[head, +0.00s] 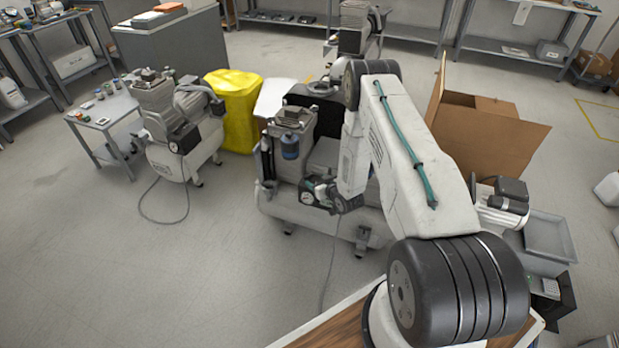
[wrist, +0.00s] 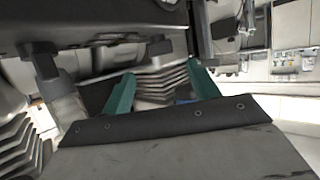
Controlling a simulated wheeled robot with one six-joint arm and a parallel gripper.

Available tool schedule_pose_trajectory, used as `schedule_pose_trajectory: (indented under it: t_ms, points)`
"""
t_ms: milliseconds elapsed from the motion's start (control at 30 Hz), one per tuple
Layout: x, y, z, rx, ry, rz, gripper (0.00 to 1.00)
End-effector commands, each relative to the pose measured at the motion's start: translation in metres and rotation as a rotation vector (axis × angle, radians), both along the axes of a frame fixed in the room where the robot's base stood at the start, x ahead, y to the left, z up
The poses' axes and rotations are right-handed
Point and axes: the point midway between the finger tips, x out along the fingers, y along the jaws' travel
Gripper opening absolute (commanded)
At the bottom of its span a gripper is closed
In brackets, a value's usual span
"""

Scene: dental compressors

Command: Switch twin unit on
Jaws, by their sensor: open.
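A large white compressor unit (head: 283,205) on casters stands in the middle of the head view. It has a grey pump head, a blue-bodied filter (head: 290,147) and a round gauge (head: 307,197) on its front. My arm hides its right part, and I cannot make out its switch. My gripper (head: 322,188) is at the front of this unit, beside the gauge. In the wrist view, my gripper (wrist: 161,88) shows two teal fingers, apart, with grey ribbed fins (wrist: 160,82) visible between them. Nothing is held. Whether the fingers touch the unit, I cannot tell.
A smaller compressor (head: 180,125) stands to the left, its cable looping on the floor. A small table (head: 105,112) with parts is beyond it. A yellow bag-like thing (head: 236,108) stands behind, and an open cardboard box (head: 495,135) is to the right. Floor at front left is clear.

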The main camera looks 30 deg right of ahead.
Motion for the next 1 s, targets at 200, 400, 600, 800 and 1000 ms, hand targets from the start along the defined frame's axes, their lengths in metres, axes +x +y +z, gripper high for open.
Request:
schedule_pose_trajectory:
  t_ms: [200, 400, 600, 800, 1000]
  points:
    - [0.034, 0.001, -0.014, -0.001, 0.000, 0.000, 0.60]
    - [0.056, 0.002, -0.023, -0.001, 0.001, 0.001, 0.60]
    - [0.062, 0.002, -0.025, 0.000, 0.003, 0.000, 0.60]
    - [0.062, 0.002, -0.025, 0.000, 0.003, 0.000, 0.49]
    - [0.062, 0.001, -0.025, 0.000, 0.003, 0.000, 0.15]
